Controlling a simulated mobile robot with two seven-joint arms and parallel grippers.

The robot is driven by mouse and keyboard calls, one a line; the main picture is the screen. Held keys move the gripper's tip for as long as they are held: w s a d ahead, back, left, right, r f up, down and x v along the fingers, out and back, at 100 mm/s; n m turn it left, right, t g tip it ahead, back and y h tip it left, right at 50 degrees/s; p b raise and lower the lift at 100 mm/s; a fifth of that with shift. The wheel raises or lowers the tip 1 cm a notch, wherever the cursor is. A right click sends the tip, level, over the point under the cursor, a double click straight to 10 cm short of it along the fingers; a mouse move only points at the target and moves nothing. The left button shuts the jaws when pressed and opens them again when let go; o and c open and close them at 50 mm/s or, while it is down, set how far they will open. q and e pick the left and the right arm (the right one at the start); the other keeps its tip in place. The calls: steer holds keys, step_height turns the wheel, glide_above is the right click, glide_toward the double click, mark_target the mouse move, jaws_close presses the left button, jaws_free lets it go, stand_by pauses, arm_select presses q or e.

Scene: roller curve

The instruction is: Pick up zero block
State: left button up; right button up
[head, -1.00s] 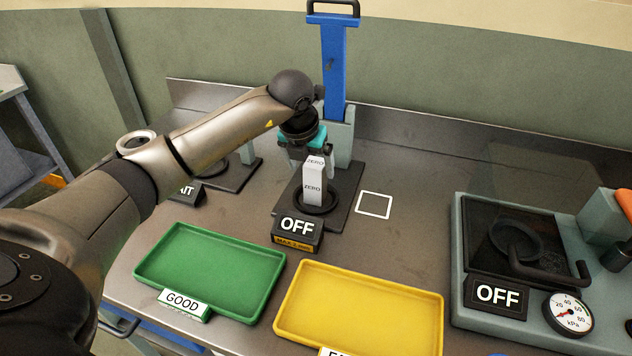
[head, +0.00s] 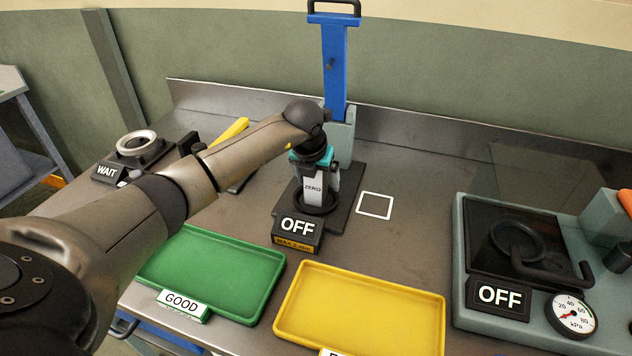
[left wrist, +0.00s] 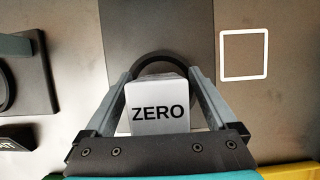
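The white zero block (head: 314,187) stands upright in the dark ring on the black base plate of the blue-columned press. It also shows from above in the left wrist view (left wrist: 158,113), with "ZERO" on its top. My left gripper (head: 318,180) is directly above and around it, one finger on each side. In the left wrist view the fingers (left wrist: 162,85) look spread, with small gaps beside the block's top. Contact lower down cannot be made out. My right gripper is not in view.
An "OFF" sign (head: 297,228) stands in front of the ring. The green GOOD tray (head: 222,262) and a yellow tray (head: 365,311) lie nearer. A white square outline (head: 375,205) is to the right. The blue column (head: 335,75) rises behind my gripper.

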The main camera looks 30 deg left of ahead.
arm_select(q)
jaws_close()
stand_by(0.6)
steer(key=shift+w+r, duration=0.1)
